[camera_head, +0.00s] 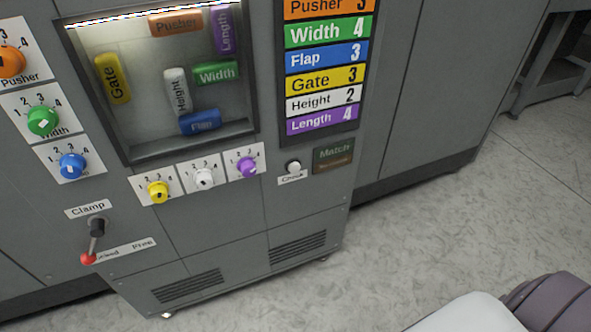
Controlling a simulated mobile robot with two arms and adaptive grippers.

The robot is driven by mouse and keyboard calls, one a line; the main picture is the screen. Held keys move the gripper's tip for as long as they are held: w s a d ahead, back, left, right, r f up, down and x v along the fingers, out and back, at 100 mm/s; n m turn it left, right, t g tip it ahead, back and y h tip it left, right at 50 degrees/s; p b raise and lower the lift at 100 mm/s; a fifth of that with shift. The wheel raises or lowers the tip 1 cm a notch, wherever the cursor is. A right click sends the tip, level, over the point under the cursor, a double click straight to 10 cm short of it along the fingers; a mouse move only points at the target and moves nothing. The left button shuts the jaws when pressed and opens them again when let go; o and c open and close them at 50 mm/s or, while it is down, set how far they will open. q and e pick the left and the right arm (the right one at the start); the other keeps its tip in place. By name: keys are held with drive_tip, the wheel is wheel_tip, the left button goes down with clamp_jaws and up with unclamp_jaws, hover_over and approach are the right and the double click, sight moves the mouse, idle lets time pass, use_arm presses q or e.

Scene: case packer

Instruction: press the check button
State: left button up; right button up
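The check button (293,166) is a small round white button on the front of the grey machine, low and right of the window. A white label (292,178) reading "Check" sits just below it. Nothing covers the button. Right of it is a dark green "Match" panel (333,153) with a dim second line under that word. Neither of my grippers is in view. A pale rounded part and a dark ribbed part at the bottom right look like my arm, with no fingers showing.
Knobs near the button are purple (248,167), white (204,178) and yellow (158,192). A clamp lever with a red ball (88,258) juts out lower left. Labelled blocks sit behind the window. The floor (440,220) right of the machine is clear.

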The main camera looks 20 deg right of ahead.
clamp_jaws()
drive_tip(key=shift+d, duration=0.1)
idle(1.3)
